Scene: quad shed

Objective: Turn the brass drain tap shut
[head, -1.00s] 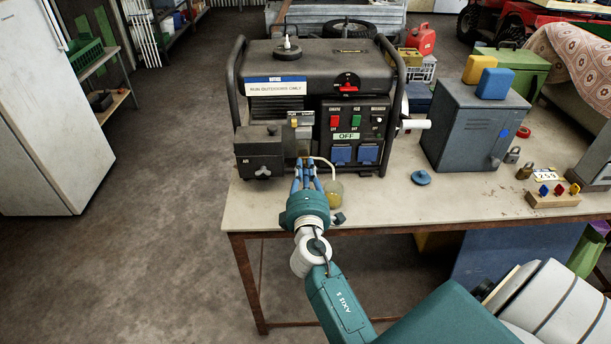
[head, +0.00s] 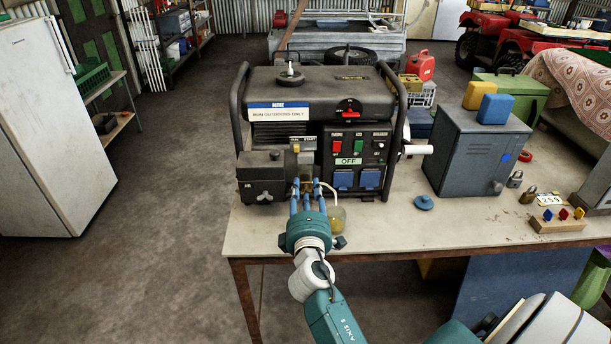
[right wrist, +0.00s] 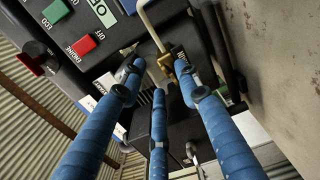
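The brass drain tap (right wrist: 182,68) shows in the right wrist view as a small brass piece beyond the fingertips, on the lower front of the generator (head: 320,95). In the head view the fingers mostly cover it. My right gripper (head: 307,187) is in front of it, with its blue fingers pointing at the generator. In the right wrist view the fingers (right wrist: 160,92) are spread with gaps between them, and nothing is held. The tap lies between the middle and right fingers in that picture; contact cannot be told. My left gripper is not in view.
A pale hose runs to a jar (head: 337,220) of yellowish liquid just right of my gripper. A blue round cap (head: 424,202) and a grey metal cabinet (head: 470,150) stand farther right on the bench (head: 390,235). The bench's front strip is mostly clear.

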